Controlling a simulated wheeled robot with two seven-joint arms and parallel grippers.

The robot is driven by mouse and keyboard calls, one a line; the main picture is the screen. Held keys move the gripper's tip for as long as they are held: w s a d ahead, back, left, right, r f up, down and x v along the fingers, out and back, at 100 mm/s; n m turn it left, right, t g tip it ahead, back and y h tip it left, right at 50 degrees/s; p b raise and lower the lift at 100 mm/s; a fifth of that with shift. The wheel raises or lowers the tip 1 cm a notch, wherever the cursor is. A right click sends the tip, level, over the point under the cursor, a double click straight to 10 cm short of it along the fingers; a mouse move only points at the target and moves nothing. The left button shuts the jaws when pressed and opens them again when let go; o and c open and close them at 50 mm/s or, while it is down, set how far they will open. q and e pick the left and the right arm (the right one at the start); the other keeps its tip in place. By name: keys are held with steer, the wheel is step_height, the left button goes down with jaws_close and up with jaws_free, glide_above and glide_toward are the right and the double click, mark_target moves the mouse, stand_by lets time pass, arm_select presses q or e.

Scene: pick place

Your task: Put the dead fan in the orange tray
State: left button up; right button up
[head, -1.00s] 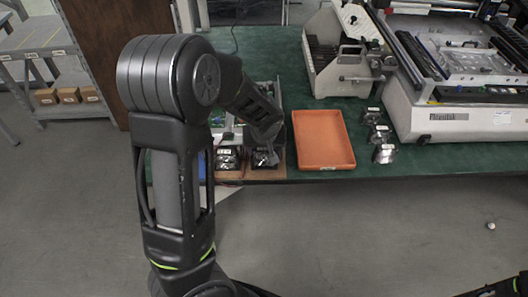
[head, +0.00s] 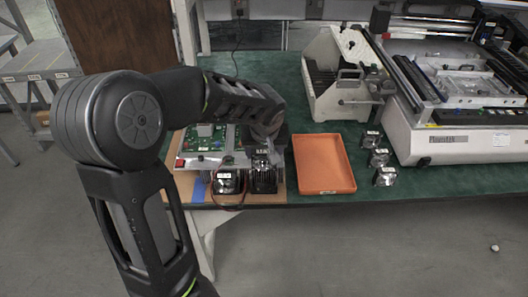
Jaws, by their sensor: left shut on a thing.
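The orange tray (head: 351,187) lies empty on the green bench top at mid view. My left gripper (head: 264,147) reaches down just left of the tray. It is shut on a dark fan (head: 263,180) with a small white label, at the front of the brown board. The jaws and the fan's upper part are partly hidden by the wrist, and I cannot tell whether the fan is clear of the board. A second labelled dark fan (head: 229,184) sits close to its left. The labels are too small to read. My right gripper is out of view.
Three small labelled metallic parts (head: 380,158) stand right of the tray. A circuit board (head: 205,138) lies behind the fans. A beige rack (head: 342,95) and a large machine (head: 465,140) fill the back and right. The bench's front edge is close.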

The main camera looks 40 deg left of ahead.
mark_target(264, 151)
arm_select(q)
steer(key=shift+r, duration=0.15)
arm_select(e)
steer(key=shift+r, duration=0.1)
